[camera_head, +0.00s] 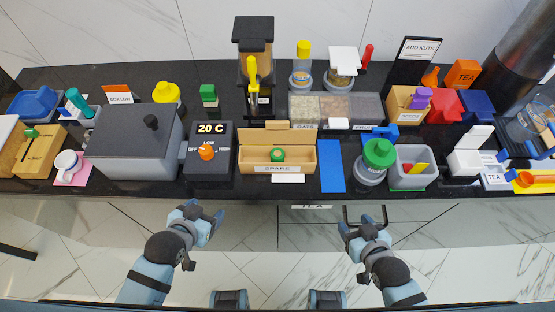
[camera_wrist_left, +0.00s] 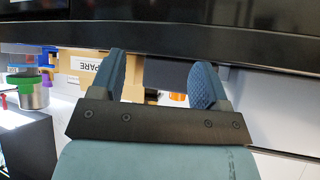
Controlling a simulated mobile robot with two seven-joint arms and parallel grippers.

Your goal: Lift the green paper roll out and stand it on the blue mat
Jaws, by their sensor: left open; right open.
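The green paper roll (camera_head: 278,155) lies inside the open wooden box (camera_head: 248,152) labelled SPARE on the counter; only its round green end with a pale centre shows clearly. The blue mat (camera_head: 331,168) is flat and bare, just right of the box. My left gripper (camera_head: 207,219) is open and empty, in front of and below the counter edge, left of the box. In the left wrist view its two fingers (camera_wrist_left: 161,75) are apart, with the SPARE label (camera_wrist_left: 86,64) beyond them; the roll is not visible there. My right gripper (camera_head: 364,214) is open and empty before the counter.
A green-lidded jar (camera_head: 375,163) stands close right of the mat. A grey cooker (camera_head: 135,142) and a dial unit (camera_head: 208,170) stand left of the box. Grain bins (camera_head: 336,109) and a dispenser (camera_head: 252,65) are behind it. The floor before the counter is clear.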

